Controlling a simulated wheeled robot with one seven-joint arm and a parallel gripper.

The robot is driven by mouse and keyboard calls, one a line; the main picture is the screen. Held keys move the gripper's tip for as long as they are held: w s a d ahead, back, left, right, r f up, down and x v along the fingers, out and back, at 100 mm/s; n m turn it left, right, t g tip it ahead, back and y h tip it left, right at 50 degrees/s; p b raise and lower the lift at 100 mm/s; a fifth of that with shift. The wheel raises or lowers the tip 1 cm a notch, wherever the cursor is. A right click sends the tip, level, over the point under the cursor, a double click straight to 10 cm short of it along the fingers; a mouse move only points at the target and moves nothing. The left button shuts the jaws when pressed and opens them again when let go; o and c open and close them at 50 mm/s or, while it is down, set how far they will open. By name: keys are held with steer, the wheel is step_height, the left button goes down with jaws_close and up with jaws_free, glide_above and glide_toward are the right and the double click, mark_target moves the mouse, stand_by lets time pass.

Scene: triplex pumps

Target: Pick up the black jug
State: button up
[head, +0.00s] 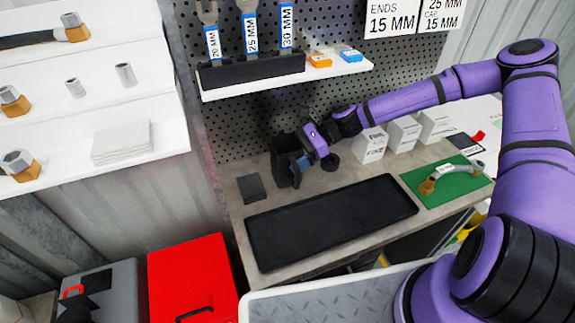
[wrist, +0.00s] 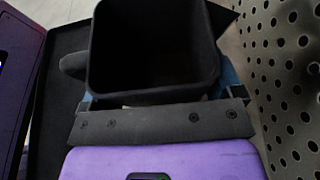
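The black jug (head: 284,160) stands upright on the grey workbench, close to the perforated back panel. In the wrist view its square, open mouth (wrist: 155,45) fills the upper middle, with a spout at the upper right and a dark protrusion at the left. My gripper (head: 302,162) is at the jug's right side in the head view, with its blue-padded fingers (wrist: 155,92) on either side of the jug. I cannot tell whether the pads press on its walls or leave a small gap. The lower part of the jug is hidden in the wrist view.
A black mat or tray (head: 330,222) lies in front of the jug. A small dark block (head: 251,187) is to its left. White boxes (head: 371,145) stand at the right, near a green mat (head: 445,181) with a metal part. A white shelf (head: 290,83) with wrenches hangs above.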

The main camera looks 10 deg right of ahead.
steer(key=c, duration=0.7)
steer(key=shift+r, duration=0.15)
steer(key=shift+r, duration=1.65)
steer(key=shift+s+d+r, duration=0.15)
steer(key=shift+s+r, duration=0.1)
steer(key=shift+s, duration=2.35)
steer(key=shift+s+d+r, duration=0.1)
steer(key=shift+s+r, duration=0.1)
steer(key=shift+s, duration=2.45)
steer(key=shift+s+d+r, duration=0.15)
steer(key=shift+s+r, duration=0.1)
steer(key=shift+s, duration=2.35)
steer(key=shift+s, duration=0.1)
